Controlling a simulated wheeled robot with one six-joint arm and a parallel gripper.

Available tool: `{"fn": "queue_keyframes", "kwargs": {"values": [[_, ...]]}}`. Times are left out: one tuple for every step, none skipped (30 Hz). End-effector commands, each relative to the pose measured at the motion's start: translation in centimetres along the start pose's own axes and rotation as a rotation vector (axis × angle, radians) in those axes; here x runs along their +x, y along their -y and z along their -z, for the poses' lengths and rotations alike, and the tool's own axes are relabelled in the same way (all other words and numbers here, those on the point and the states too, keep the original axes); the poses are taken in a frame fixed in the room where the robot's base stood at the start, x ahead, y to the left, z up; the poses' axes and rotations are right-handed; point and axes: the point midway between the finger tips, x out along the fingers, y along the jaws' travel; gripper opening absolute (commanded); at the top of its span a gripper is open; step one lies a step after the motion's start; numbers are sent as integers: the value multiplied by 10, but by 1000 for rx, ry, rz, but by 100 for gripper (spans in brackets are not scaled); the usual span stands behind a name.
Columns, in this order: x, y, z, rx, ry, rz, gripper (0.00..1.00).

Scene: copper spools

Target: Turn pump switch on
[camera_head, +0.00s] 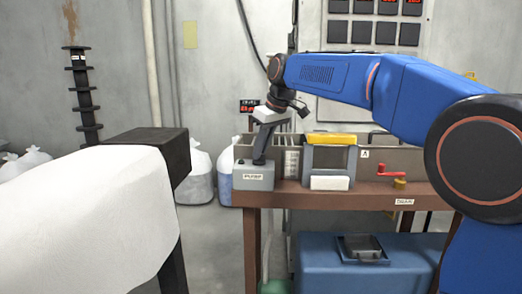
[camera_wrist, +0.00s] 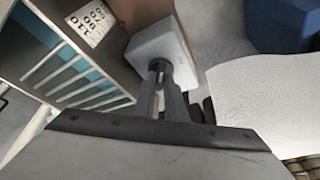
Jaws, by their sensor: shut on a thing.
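The pump switch is a small grey box (camera_head: 254,177) with a label that seems to read PUMP, at the left end of the brown bench. My gripper (camera_head: 259,160) reaches down from above, and its fingertips meet the top of this box. In the wrist view the pale grey box (camera_wrist: 150,45) is just beyond my gripper (camera_wrist: 166,72), whose two fingers are close together around a small part at a dark round spot on the box face. The fingers mostly hide that part, so I cannot tell the switch's position.
The brown bench (camera_head: 330,194) carries a tank with a yellow-topped frame (camera_head: 331,139) and a red-handled valve (camera_head: 391,171) to the right of the box. A blue chest (camera_head: 410,268) stands below. A white padded block (camera_head: 85,225) fills the near left.

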Motion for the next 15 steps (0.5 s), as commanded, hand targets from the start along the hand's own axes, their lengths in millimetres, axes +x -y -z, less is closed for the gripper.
{"fn": "queue_keyframes", "kwargs": {"values": [[0,2,0,37,-1,-17,0],[0,2,0,63,-1,-29,0],[0,2,0,99,-1,-43,0],[0,2,0,126,0,-53,0],[0,2,0,151,0,-65,0],[0,3,0,187,0,-79,0],[0,3,1,213,0,-90,0],[0,3,1,239,0,-101,0],[0,3,1,273,0,-116,0],[0,4,1,300,0,-126,0],[0,4,1,326,0,-137,0],[1,4,1,362,0,-152,0],[1,4,1,388,0,-163,0],[1,5,1,413,0,-174,0],[1,5,1,448,0,-188,0]]}}
